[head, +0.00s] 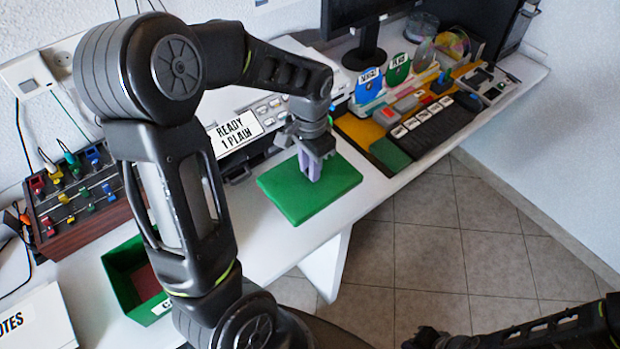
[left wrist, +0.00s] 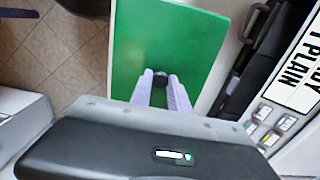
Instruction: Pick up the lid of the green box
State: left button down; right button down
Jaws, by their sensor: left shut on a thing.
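The lid (head: 316,203) is a flat green plate, lying level over the white table near its front edge. I cannot tell whether it touches the table. My left gripper (head: 311,172) points down at its middle. The lid also fills the top of the left wrist view (left wrist: 180,45). There the left gripper's pale fingers (left wrist: 160,88) are shut on a small dark knob (left wrist: 160,79) on the lid. The open green box (head: 128,272) stands at the left, partly hidden behind my left arm, with something reddish inside. Part of my right arm (head: 530,330) shows at the lower right; its fingertips are not clear.
A device labelled "READY 1 PLAIN" (head: 236,132) stands just behind the lid. A brown rack with coloured knobs (head: 80,200) is at the left. A tray of coloured parts (head: 420,110) is at the right. Tiled floor lies beyond the table's front edge.

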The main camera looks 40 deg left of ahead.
pick_arm(q)
jog(key=shift+r, duration=0.95)
